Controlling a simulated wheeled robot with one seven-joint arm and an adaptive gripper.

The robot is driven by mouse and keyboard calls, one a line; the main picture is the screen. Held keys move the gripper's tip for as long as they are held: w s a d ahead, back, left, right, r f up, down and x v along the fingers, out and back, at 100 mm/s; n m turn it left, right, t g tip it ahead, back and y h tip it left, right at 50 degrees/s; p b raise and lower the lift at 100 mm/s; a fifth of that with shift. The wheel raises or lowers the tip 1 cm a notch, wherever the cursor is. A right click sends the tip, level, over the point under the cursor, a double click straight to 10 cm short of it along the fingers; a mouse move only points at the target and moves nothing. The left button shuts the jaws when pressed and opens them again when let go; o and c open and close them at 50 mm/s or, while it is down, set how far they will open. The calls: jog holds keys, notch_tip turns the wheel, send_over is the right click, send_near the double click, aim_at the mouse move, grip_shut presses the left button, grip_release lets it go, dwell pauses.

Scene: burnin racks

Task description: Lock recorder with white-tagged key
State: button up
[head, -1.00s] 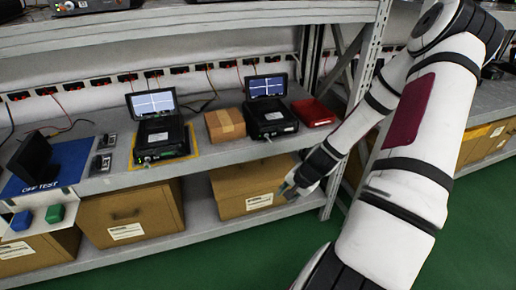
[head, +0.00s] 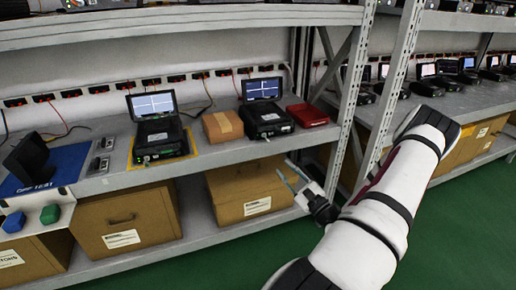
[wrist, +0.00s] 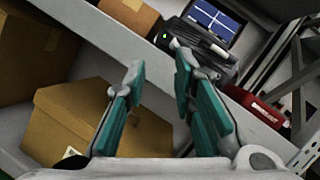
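Two black recorders with lit, raised screens stand on the middle shelf in the head view. The left recorder (head: 160,134) sits on a yellow-bordered mat; the right recorder (head: 266,116) stands between a small carton and a red case. A recorder also shows at the top of the wrist view (wrist: 208,38), with a small green light on its front. My gripper (head: 290,172) is open and empty, in front of the shelf edge, below and apart from the right recorder. Its teal fingers (wrist: 158,68) stand apart in the wrist view. I cannot make out a white-tagged key.
A small carton (head: 222,126) and a red case (head: 308,115) flank the right recorder. Large cartons (head: 240,188) fill the lower shelf. A rack upright (head: 352,90) stands to the right. A blue mat (head: 62,165) lies at left. The green floor in front is clear.

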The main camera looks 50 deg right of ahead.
jog(key=d+h, duration=0.1)
jog(key=b, duration=0.4)
send_near(266, 135)
jog(key=w+r, duration=0.3)
jog(key=w, duration=0.2)
jog(key=shift+w+a+m, duration=0.2)
jog(key=shift+m, duration=0.1)
jog(key=shift+r, duration=0.1)
jog(key=shift+c, duration=0.5)
grip_shut()
